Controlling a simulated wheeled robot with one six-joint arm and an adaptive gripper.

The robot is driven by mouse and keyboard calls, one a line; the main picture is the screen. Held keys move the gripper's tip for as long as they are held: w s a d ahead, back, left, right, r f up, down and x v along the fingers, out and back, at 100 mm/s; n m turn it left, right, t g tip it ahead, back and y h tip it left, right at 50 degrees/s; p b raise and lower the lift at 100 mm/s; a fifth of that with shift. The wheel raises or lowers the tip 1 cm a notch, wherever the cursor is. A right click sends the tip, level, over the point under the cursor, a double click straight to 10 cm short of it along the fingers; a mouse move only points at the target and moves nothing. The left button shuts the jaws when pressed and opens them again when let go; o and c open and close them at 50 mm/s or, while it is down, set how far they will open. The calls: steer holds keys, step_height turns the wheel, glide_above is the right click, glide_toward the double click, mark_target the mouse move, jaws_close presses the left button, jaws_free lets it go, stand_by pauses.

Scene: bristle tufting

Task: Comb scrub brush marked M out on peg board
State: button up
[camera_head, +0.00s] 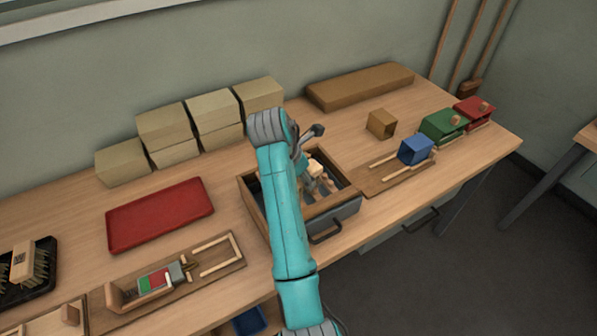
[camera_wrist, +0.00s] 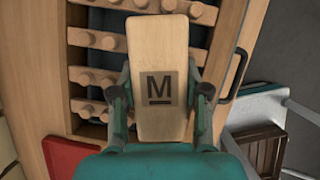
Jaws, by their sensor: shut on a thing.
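The scrub brush marked M (camera_wrist: 157,35) is a pale wooden block with a black, underlined M on a darker square. My gripper (camera_wrist: 160,92) is shut on it, one finger on each long side. Its bristles are hidden underneath. The peg board (camera_wrist: 88,77) is a wooden-framed box with rows of round wooden pegs, seen below the brush. In the head view the peg board (camera_head: 252,205) stands mid-table, with my gripper (camera_head: 317,175) and the brush (camera_head: 314,166) over its inside. I cannot tell whether the bristles touch the pegs.
A red tray (camera_head: 160,214) lies left of the peg board. A black tray (camera_head: 50,285) with another brush (camera_head: 30,262) is at the far left. A wooden fixture (camera_head: 215,268) lies in front. Blue (camera_head: 415,150), green (camera_head: 440,125) and red (camera_head: 474,112) boxes stand right. Cardboard boxes (camera_head: 165,128) line the back.

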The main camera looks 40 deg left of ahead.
steer(key=shift+s+d+f, duration=0.15)
steer(key=shift+s+d, duration=0.05)
steer(key=shift+d, duration=0.15)
steer(key=w+a, duration=0.3)
steer(key=a, duration=0.4)
steer(key=shift+a, duration=0.25)
stand_by(0.5)
steer(key=shift+s+d, duration=0.5)
steer(key=shift+d, duration=0.75)
steer(key=shift+s+d, duration=0.45)
steer(key=shift+d, duration=0.75)
steer(key=shift+s+d, duration=0.5)
steer(key=shift+d, duration=0.75)
steer(key=w+a, duration=0.3)
steer(key=a, duration=0.4)
steer(key=shift+a+r, duration=0.2)
steer(key=shift+r, duration=0.1)
